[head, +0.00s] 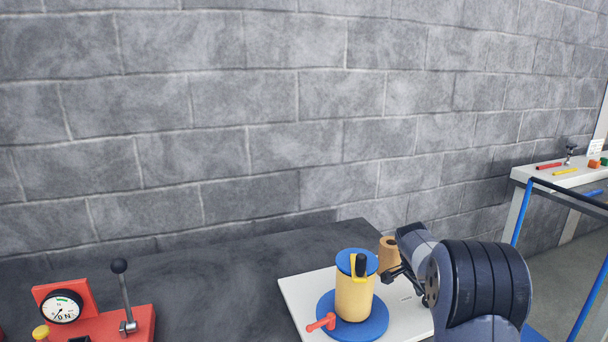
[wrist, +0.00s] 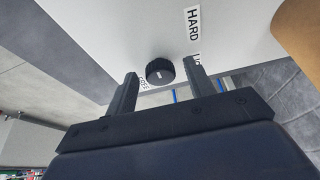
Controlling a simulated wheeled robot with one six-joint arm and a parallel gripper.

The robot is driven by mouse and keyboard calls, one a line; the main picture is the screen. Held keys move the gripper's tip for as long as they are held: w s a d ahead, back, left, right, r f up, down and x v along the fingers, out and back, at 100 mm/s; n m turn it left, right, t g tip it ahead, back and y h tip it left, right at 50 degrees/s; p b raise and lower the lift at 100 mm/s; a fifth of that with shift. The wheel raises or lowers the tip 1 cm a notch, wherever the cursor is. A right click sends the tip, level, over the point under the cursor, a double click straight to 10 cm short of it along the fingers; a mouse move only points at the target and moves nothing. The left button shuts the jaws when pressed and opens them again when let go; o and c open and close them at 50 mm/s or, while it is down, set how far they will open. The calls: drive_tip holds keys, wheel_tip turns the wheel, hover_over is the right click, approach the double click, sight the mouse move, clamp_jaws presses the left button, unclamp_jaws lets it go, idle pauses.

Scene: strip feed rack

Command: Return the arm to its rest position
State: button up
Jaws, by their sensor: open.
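My gripper (head: 392,276) is at the right in the head view, beside a tan tapered piece (head: 389,252) and a yellow cylinder (head: 352,298) with a blue cap. Whether it touches either is hard to tell there. In the wrist view my gripper (wrist: 160,70) has its two fingers well apart. A black round knob (wrist: 160,72) shows between the fingertips in that picture, on or near a white surface; its distance from the fingers is unclear. Nothing is seen held. My dark arm covers part of the right side in the head view.
The cylinder stands on a blue disc (head: 372,328) with a red handle (head: 321,322), on a white plate (head: 297,291). A red gauge unit with a lever (head: 124,296) sits at left on the dark bench (head: 215,285). A side table (head: 553,178) is at far right; a block wall stands behind.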

drive_tip(key=shift+s+r+n+t, duration=0.15)
drive_tip(key=shift+r+n+t, duration=0.2)
drive_tip(key=shift+n, duration=0.45)
drive_tip(key=n+p, duration=0.1)
drive_tip(key=n, duration=0.1)
drive_tip(key=n+t+y, duration=0.1)
drive_tip(key=n, duration=0.1)
drive_tip(key=shift+s+d+n+p, duration=0.1)
drive_tip(key=shift+d+n+p, duration=0.1)
drive_tip(key=shift+n+p, duration=0.15)
drive_tip(key=shift+s+d+f+n+t+y+p, duration=0.1)
drive_tip(key=shift+n+t+y, duration=0.2)
drive_tip(key=shift+n, duration=0.6)
drive_tip(key=shift+w+d+r+n+t+y+p, duration=0.15)
drive_tip(key=shift+n+y, duration=0.3)
drive_tip(key=shift+n, duration=0.4)
drive_tip(key=shift+s+f+n+t+y+p, duration=0.1)
drive_tip(key=shift+s+f+n+t+y, duration=0.2)
drive_tip(key=shift+n, duration=0.6)
drive_tip(key=d+v, duration=0.1)
drive_tip(key=v, duration=1)
drive_tip(key=shift+w+a, duration=0.25)
drive_tip(key=shift+a, duration=0.15)
drive_tip(key=shift+r, duration=0.1)
